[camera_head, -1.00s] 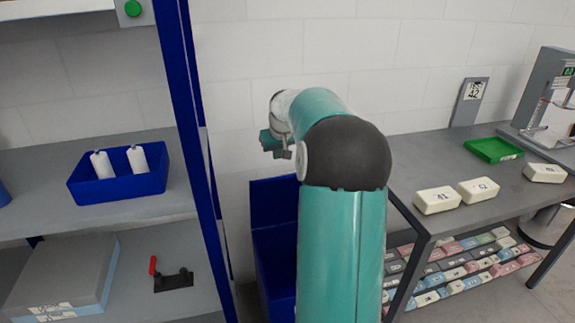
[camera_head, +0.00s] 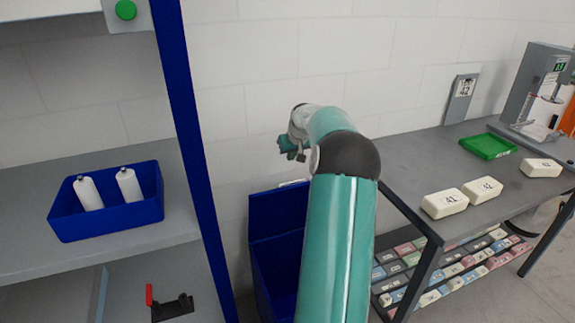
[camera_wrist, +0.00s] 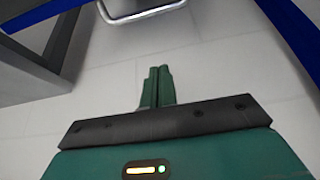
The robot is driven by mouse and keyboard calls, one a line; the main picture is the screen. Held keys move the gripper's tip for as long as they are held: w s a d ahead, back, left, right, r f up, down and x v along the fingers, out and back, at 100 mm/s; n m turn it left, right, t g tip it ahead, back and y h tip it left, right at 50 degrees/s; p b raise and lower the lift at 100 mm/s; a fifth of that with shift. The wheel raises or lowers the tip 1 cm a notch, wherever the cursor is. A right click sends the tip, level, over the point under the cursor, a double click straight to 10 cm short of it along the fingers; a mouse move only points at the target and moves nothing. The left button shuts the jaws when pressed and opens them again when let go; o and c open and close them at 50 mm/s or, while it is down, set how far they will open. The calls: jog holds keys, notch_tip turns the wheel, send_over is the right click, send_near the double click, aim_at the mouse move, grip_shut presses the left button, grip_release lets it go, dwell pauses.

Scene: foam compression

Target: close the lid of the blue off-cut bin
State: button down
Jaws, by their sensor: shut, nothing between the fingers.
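The blue off-cut bin (camera_head: 262,275) stands on the floor between the shelf rack and the bench, partly hidden by my arm. Its lid (camera_head: 272,214) stands raised, upright near the wall, with a pale metal handle (camera_head: 293,183) at its top edge. My gripper (camera_head: 290,152) is above the lid in the head view, apart from it. In the wrist view, my gripper (camera_wrist: 158,78) has its two green fingers shut together and empty. A metal handle (camera_wrist: 140,14) shows ahead of the fingertips, at the top edge of that view.
A blue rack post (camera_head: 195,150) stands close left of the bin, with shelves holding a blue tray (camera_head: 108,222) of white bottles. On the right is a grey bench (camera_head: 420,160) with white blocks and a green tray (camera_head: 487,146).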

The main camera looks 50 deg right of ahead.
notch_tip(320, 180, down, 9)
dwell(0.8)
